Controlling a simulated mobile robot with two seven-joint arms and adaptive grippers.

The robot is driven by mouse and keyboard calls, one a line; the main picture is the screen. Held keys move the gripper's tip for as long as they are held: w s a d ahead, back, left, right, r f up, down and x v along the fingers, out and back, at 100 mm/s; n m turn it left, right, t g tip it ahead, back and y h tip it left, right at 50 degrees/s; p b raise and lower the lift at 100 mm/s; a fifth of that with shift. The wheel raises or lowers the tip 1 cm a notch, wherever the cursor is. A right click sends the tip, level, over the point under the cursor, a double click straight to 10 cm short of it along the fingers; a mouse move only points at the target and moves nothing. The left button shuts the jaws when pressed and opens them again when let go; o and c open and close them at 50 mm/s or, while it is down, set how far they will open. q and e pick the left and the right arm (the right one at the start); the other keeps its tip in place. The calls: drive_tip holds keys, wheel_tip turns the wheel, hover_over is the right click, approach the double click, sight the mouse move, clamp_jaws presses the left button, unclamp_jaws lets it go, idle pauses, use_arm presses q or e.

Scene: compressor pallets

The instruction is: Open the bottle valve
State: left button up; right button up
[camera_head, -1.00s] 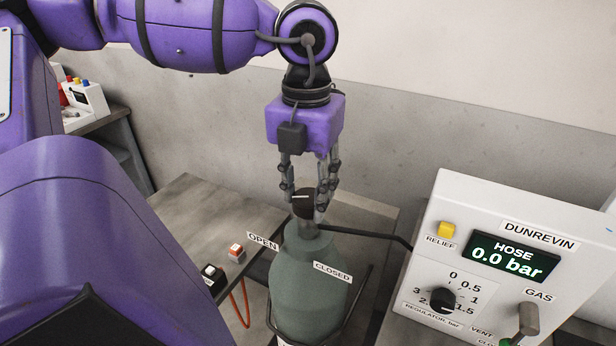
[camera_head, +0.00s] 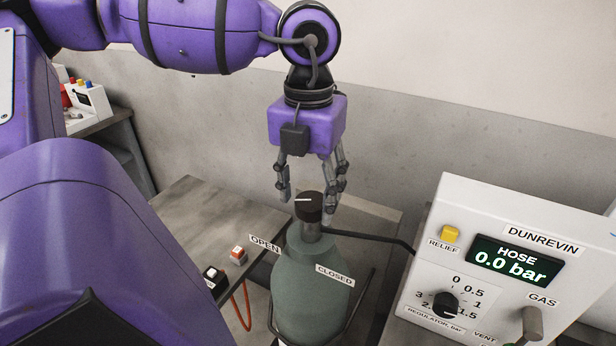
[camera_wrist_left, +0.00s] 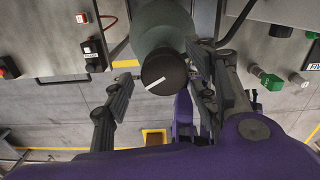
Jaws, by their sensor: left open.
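The bottle valve is a dark round knob (camera_head: 308,208) with a white pointer line, on top of a grey-green gas bottle (camera_head: 310,290). The line points to the left in the head view. An OPEN label (camera_head: 265,243) sits at the bottle's left and a CLOSED label (camera_head: 334,275) at its front right. My left gripper (camera_head: 308,187) points down above the knob with its fingers spread to either side. In the left wrist view the knob (camera_wrist_left: 165,72) sits between the open fingers, with gaps visible on both sides.
A white DUNREVIN panel (camera_head: 575,262) stands at the right, its display (camera_head: 515,258) reading hose 0.0 bar. A dark hose (camera_head: 370,237) runs from the valve towards it. A wall is behind.

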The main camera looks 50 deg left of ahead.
sight(308, 199)
use_arm(q)
wheel_tip(308, 199, up, 12)
idle(0.4)
drive_tip(key=shift+f, duration=0.1)
idle(0.4)
